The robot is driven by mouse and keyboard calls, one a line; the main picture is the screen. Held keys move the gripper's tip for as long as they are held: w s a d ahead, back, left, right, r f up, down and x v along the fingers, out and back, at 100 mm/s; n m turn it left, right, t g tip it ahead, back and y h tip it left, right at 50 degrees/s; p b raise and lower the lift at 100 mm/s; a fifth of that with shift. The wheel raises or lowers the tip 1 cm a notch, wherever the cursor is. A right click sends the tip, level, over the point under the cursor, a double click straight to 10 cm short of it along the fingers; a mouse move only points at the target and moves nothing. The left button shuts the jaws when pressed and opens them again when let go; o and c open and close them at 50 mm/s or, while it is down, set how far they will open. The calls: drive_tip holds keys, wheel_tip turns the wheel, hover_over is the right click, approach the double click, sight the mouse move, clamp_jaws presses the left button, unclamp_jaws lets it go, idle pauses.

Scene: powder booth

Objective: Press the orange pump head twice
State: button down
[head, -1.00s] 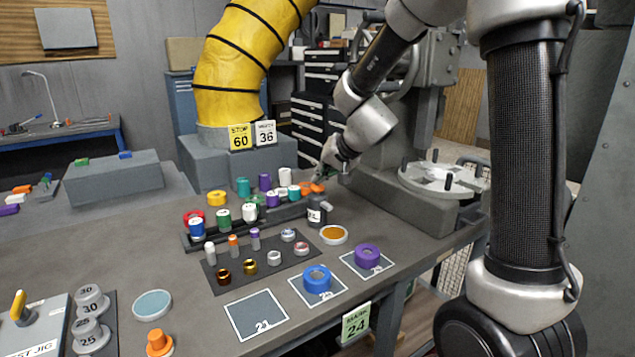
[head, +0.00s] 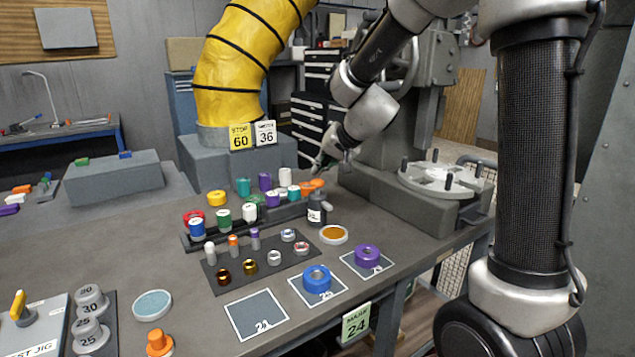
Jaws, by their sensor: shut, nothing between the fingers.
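An orange pump head (head: 317,183) shows in the head view, at the right end of the rows of coloured parts. It appears to sit above a dark bottle with a white label (head: 316,212), which stands upright on the bench. My gripper (head: 317,169) is shut and empty, pointing down just above the orange head. A small gap seems to separate them, though the fingertips are small and dark here. Another orange patch (head: 306,188) lies just left of the head; I cannot tell whether it is a separate part.
A dark rack with several coloured caps (head: 222,216) stands left of the bottle. An amber-topped round dish (head: 333,235) sits close in front. A grey machine with a round plate (head: 440,180) stands to the right. A yellow duct (head: 240,65) rises behind. The front bench is partly clear.

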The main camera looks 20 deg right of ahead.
sight(321, 180)
drive_tip(key=shift+r, duration=0.1)
drive_tip(key=shift+r, duration=2.45)
drive_tip(key=s+d+f+n+g, duration=0.1)
drive_tip(key=s+f+n+g, duration=0.1)
drive_tip(key=s, duration=0.5)
drive_tip(key=s+d+f+n+g, duration=0.1)
drive_tip(key=s+d+f+g, duration=0.15)
drive_tip(key=s, duration=0.35)
drive_tip(key=s+d+r+h, duration=0.1)
drive_tip(key=s+d, duration=0.2)
drive_tip(key=s, duration=0.4)
drive_tip(key=s+d+r+h, duration=0.1)
drive_tip(key=s+d, duration=0.3)
drive_tip(key=s, duration=0.3)
drive_tip(key=s+d+r+n+h, duration=0.1)
drive_tip(key=s+d, duration=0.2)
drive_tip(key=s, duration=0.4)
drive_tip(key=shift+s+d+r+h, duration=0.2)
drive_tip(key=shift+r+h, duration=0.05)
drive_tip(key=shift+h, duration=0.15)
